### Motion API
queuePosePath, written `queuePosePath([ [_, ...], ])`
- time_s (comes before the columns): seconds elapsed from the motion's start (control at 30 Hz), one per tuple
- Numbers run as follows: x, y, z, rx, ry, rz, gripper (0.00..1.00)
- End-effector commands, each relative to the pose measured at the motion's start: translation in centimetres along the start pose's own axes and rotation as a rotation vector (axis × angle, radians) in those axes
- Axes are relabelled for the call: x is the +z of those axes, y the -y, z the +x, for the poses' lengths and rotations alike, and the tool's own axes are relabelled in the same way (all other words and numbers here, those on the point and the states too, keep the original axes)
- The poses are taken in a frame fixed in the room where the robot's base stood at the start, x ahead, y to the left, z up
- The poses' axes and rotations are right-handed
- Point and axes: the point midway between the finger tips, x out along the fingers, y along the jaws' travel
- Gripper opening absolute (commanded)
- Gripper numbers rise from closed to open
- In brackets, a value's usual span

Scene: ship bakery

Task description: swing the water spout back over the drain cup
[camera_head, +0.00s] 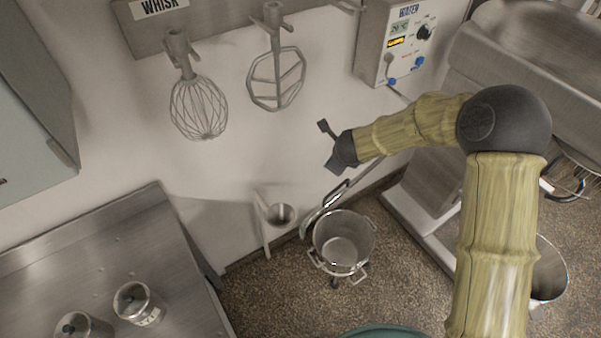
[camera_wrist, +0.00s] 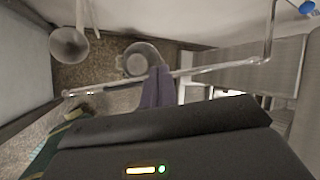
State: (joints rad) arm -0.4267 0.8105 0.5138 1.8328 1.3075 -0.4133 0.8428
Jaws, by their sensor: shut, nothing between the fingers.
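The water spout (camera_head: 352,183) is a thin metal tube running from the water panel down to the left. Its free end (camera_head: 305,231) shows between the drain cup and the pot, to the right of the cup. The drain cup (camera_head: 280,214) is a small metal cup on a wall bracket. It also shows at upper left in the wrist view (camera_wrist: 68,44), apart from the spout (camera_wrist: 215,69). My gripper (camera_head: 335,160) is shut and empty, above the spout. In the wrist view its fingers (camera_wrist: 156,78) overlap the tube; I cannot tell whether they touch.
A metal pot (camera_head: 343,250) with handles stands below the spout. The water panel (camera_head: 395,45) is on the wall at upper right, a large mixer (camera_head: 430,190) beneath. Whisks (camera_head: 198,105) hang on the wall. A steel counter (camera_head: 110,260) with canisters is at lower left.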

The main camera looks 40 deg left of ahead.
Motion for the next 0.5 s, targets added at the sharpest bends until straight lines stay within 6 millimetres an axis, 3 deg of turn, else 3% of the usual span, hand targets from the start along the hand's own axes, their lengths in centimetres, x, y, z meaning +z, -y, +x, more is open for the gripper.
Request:
queuePosePath([
  [0.1,-5.2,2.6,-2.0,-0.039,0.014,-0.298,0.0],
  [0.27,-12.8,3.6,-5.8,-0.016,-0.012,-0.691,0.0],
  [0.37,-18.2,2.8,-8.5,0.039,-0.042,-0.917,0.0],
  [0.5,-25.9,-0.2,-12.7,0.168,-0.081,-1.199,0.0],
])
